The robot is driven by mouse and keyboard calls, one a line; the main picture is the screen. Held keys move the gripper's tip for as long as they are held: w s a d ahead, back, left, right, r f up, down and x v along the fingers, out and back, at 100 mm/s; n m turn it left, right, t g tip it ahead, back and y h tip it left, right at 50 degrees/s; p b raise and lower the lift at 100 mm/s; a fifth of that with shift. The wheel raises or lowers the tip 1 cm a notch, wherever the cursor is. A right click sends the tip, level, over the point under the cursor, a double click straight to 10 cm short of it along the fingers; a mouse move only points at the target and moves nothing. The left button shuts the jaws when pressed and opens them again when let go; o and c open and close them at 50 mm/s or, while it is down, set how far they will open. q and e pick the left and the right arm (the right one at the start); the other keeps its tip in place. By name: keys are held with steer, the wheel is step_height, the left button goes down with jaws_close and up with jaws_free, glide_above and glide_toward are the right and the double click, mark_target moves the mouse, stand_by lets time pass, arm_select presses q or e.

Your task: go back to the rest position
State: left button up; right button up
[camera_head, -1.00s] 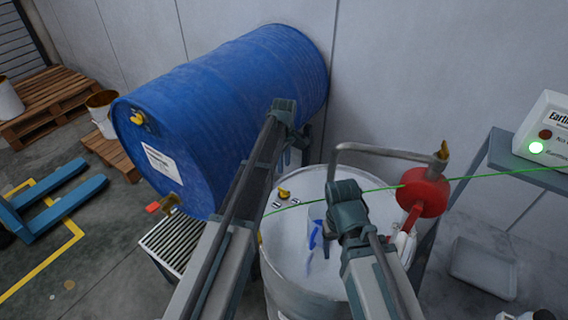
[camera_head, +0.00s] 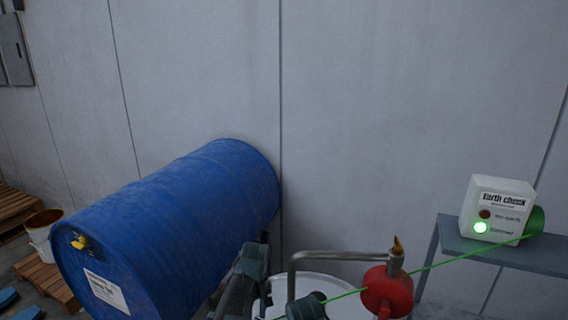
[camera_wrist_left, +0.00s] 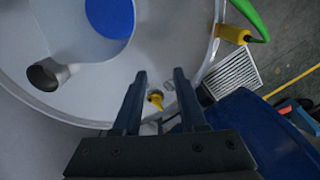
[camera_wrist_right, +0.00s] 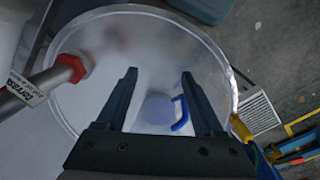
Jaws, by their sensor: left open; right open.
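My left gripper (camera_wrist_left: 160,75) is open and empty in the left wrist view, above the pale lid of a drum (camera_wrist_left: 110,112). A small yellow plug (camera_wrist_left: 156,100) shows between its fingers, apparently below them. My right gripper (camera_wrist_right: 158,73) is open and empty in the right wrist view, above a pale drum lid (camera_wrist_right: 135,25). A blue curved handle (camera_wrist_right: 182,115) shows near its right finger. In the head view only parts of my arms show at the bottom edge; the fingertips are out of view.
A blue drum (camera_head: 170,225) lies on its side against the wall. A red pump part (camera_head: 388,291) with a bent metal pipe (camera_head: 340,256) stands over the pale drum (camera_head: 325,283). A green cable (camera_head: 450,261) runs to the earth check box (camera_head: 497,208), lit green, on a shelf (camera_head: 520,257).

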arm_select(q)
steer(key=s+d+f+m+b, duration=0.1)
steer(key=s+m, duration=0.4)
steer(key=s, duration=0.3)
steer(key=s+d+f+m+b, duration=0.1)
steer(key=s+d+f+m, duration=0.1)
steer(key=s+m, duration=0.3)
steer(key=s, duration=0.4)
steer(key=shift+s+f+y+b, duration=0.15)
steer(key=shift+s+y+b, duration=0.1)
steer(key=shift+y+b, duration=0.05)
